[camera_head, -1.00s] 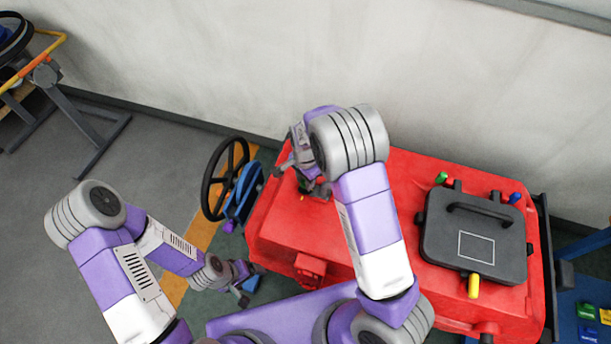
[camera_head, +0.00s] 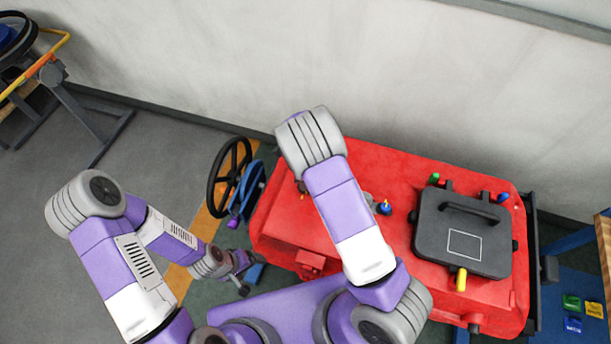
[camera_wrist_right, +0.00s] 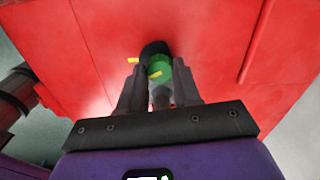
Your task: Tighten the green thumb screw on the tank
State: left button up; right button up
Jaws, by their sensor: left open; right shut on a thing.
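The red tank (camera_head: 290,225) stands right of centre in the head view. In the right wrist view, the green thumb screw (camera_wrist_right: 160,68) stands on the tank's red face, with a dark part behind it and yellow marks beside it. My right gripper (camera_wrist_right: 159,88) is shut on the green screw, one finger on each side. In the head view my right arm hides both the screw and the gripper. My left gripper (camera_head: 246,272) is open and empty, low beside the tank's left end.
A black lid (camera_head: 430,235) with a handle lies on the tank, with green (camera_head: 434,178), blue (camera_head: 503,198) and yellow (camera_head: 461,280) knobs around it. Another blue knob (camera_head: 384,208) is left of the lid. A black steering wheel (camera_head: 229,178) stands left of the tank. A wall runs behind.

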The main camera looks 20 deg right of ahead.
jog(key=shift+w+r+m+p, duration=0.15)
jog(key=shift+m+p, duration=0.45)
jog(key=shift+m, duration=0.5)
jog(key=shift+w+r+m+p, duration=0.1)
jog(key=shift+m+p, duration=0.5)
jog(key=shift+m, duration=0.5)
jog(key=o, duration=1.1)
jog(key=shift+s+f, duration=0.2)
jog(key=shift+c, duration=0.2)
notch_tip(320, 180, up, 8)
jog(key=shift+f+p, duration=0.15)
jog(key=shift+p, duration=0.15)
